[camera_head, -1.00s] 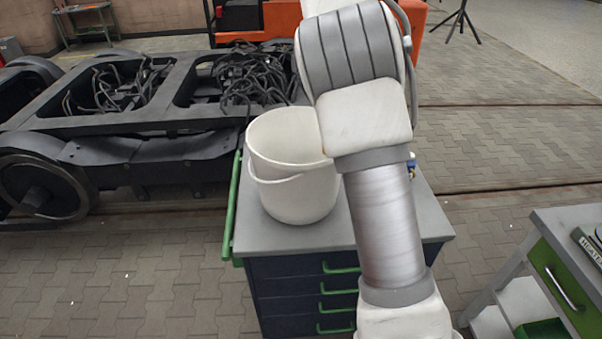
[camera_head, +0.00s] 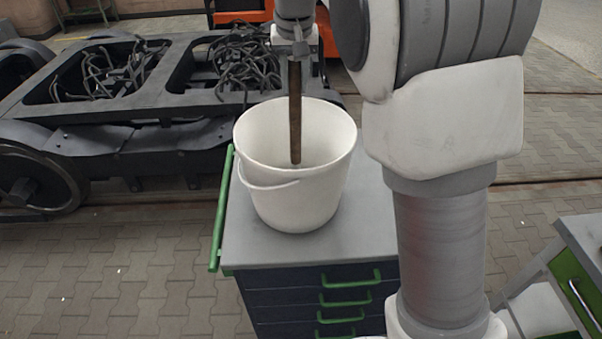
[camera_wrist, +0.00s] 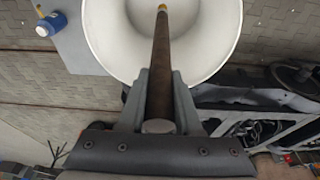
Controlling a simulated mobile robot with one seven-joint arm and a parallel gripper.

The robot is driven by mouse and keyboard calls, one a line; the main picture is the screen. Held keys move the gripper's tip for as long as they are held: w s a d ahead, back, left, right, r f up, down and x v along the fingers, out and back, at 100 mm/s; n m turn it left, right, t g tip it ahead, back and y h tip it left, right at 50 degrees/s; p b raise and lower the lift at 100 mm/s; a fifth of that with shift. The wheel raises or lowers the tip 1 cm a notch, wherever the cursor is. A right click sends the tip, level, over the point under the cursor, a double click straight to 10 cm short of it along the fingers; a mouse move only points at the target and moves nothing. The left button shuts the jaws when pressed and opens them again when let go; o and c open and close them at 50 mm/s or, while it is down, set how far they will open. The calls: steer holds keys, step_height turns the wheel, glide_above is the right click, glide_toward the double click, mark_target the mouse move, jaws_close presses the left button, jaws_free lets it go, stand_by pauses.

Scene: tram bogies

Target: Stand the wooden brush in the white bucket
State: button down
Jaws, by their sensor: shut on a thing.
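The wooden brush (camera_head: 295,115) hangs roughly upright as a long brown stick. My gripper (camera_head: 297,50) is shut on its upper end. In the head view its lower end shows against the inside of the white bucket (camera_head: 305,205); I cannot tell how deep it reaches. In the wrist view my gripper (camera_wrist: 158,100) has its fingers on both sides of the brush (camera_wrist: 160,60). The brush's far end, with a yellowish tip, shows over the bucket's opening (camera_wrist: 115,40). The bucket stands upright on the grey cabinet top.
The cabinet top (camera_head: 255,245) has free room around the bucket; green drawer handles face front. A blue-and-white item (camera_wrist: 50,24) lies on it in the wrist view. A black bogie frame (camera_head: 110,130) with cables stands behind left. A second cabinet (camera_head: 585,270) is at right.

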mark_target(295, 119)
step_height(295, 119, down, 9)
stand_by(0.4)
steer(key=shift+f, duration=0.2)
steer(key=c, duration=0.6)
jaws_free()
